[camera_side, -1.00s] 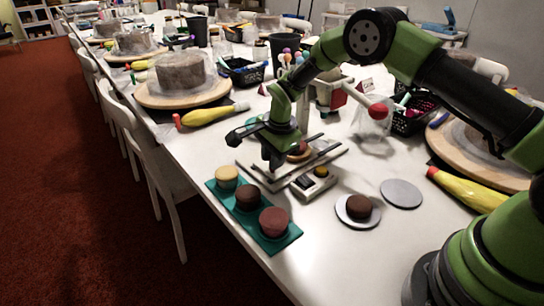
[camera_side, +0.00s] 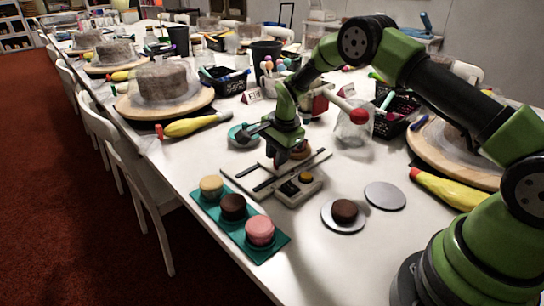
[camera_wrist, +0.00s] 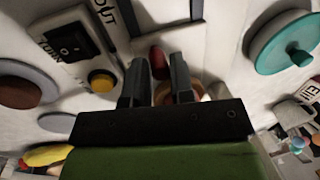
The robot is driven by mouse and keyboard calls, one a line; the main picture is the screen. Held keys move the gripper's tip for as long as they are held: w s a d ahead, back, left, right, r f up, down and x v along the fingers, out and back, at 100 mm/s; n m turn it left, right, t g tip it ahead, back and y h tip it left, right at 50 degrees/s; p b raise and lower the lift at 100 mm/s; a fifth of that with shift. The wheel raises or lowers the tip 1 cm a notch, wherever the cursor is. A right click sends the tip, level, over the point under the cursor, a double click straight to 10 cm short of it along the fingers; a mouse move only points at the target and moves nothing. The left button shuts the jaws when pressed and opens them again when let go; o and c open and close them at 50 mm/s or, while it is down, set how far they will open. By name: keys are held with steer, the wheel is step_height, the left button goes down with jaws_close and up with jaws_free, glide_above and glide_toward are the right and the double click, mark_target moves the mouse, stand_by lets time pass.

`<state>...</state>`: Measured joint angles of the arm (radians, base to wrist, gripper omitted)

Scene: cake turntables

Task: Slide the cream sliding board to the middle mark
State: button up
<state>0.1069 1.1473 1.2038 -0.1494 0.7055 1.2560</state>
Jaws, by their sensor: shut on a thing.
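The cream sliding board (camera_side: 270,177) lies among dark rails on a pale base on the table, under my gripper (camera_side: 282,160). Its edges blend with the base, and no middle mark can be made out. In the wrist view, a small red knob (camera_wrist: 158,58) shows between the two dark fingers of my gripper (camera_wrist: 158,80). The fingers stand a little apart, closed about the knob. A brown-orange round thing (camera_side: 300,152) sits just beside the fingers and is partly hidden.
A box with a yellow button (camera_side: 305,178) is at the near right of the rails. A green tray (camera_side: 282,242) with several cakes is in front. A teal round thing (camera_side: 238,136) stands behind left. A dark cake (camera_side: 344,209) on a plate and an empty grey disc (camera_side: 385,195) lie right.

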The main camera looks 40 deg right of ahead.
mark_target(289, 163)
steer(key=shift+s+d+f, duration=0.1)
steer(key=shift+s+d, duration=0.05)
steer(key=shift+d, duration=0.85)
steer(key=shift+s+d+f, duration=0.1)
steer(key=shift+d, duration=0.9)
steer(key=o, duration=0.7)
steer(key=shift+w+r, duration=0.1)
steer(key=shift+r, duration=0.1)
